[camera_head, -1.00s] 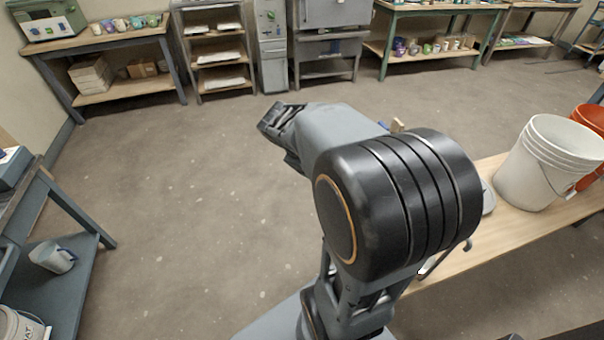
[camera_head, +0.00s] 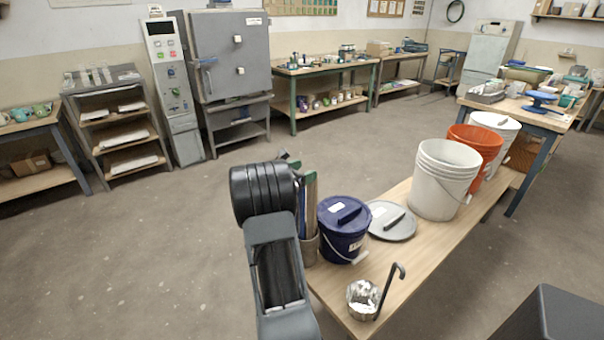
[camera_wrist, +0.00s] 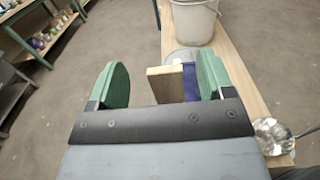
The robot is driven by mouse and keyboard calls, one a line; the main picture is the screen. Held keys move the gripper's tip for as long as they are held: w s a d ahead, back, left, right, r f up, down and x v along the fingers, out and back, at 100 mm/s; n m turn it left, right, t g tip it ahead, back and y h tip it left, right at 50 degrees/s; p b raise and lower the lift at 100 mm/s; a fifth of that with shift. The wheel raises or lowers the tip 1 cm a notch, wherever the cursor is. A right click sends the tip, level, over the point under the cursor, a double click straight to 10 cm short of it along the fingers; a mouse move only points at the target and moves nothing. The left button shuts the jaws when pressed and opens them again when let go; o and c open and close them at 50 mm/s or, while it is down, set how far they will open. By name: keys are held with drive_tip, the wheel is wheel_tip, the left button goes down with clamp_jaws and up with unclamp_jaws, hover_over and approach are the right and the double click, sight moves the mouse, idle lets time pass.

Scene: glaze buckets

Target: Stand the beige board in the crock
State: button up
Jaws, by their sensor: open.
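In the wrist view the beige board (camera_wrist: 165,87) shows end-on between the two green-padded fingers of my gripper (camera_wrist: 161,80). The gripper is open, with a gap on each side of the board; the board's lower part is hidden behind the gripper body. In the head view the tan crock (camera_head: 310,249) stands at the table's near left end beside the blue bucket. Narrow upright strips, brown, green and blue, show above it; I cannot tell there which is the board. My arm covers part of the crock and most of the gripper.
The blue lidded bucket (camera_head: 343,230) is close to the crock. A grey lid (camera_head: 391,221), a metal ladle (camera_head: 364,297), a white bucket (camera_head: 441,182) and an orange bucket (camera_head: 477,146) are on the wooden table (camera_head: 412,264). The floor to the left is clear.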

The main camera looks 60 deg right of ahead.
drive_tip(key=v, duration=0.8)
idle(0.4)
idle(0.7)
